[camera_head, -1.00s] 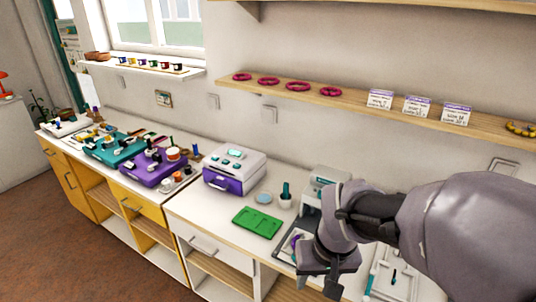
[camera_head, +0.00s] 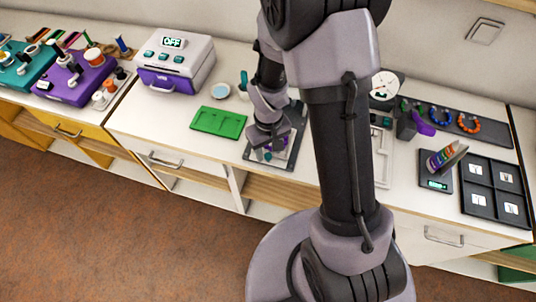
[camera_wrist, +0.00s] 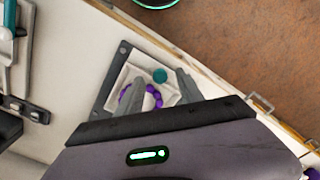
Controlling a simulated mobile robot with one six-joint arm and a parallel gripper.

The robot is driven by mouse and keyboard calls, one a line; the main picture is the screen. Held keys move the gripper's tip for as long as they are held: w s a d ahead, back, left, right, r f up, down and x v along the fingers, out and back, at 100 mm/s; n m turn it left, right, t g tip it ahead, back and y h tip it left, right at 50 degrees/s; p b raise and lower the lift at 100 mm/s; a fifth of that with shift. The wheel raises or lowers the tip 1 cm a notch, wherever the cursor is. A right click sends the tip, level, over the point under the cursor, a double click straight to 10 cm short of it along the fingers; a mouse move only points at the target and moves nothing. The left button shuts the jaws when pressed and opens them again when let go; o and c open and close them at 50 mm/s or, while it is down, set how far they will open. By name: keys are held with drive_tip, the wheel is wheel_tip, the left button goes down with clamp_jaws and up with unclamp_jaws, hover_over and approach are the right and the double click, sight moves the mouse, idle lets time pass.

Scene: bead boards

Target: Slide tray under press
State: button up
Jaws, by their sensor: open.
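A small pale tray (camera_wrist: 117,88) lies on a dark base plate (camera_wrist: 124,47) in the wrist view. It holds a curve of purple beads (camera_wrist: 151,91) and has a round teal knob (camera_wrist: 160,75). My gripper (camera_wrist: 160,82) is open, its two fingers reaching down around the knob area; whether they touch the tray is unclear. In the head view my gripper (camera_head: 268,143) is low over the dark plate (camera_head: 291,160), covering most of the tray. The press cannot be made out clearly; my arm blocks the area behind the tray.
A green tray (camera_head: 218,123) lies left of the plate, with a white and purple machine (camera_head: 176,62) reading OFF behind it. The counter's front edge is close.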

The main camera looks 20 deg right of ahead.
drive_tip(key=shift+w+f, duration=0.1)
drive_tip(key=shift+f, duration=0.8)
clamp_jaws()
idle(0.8)
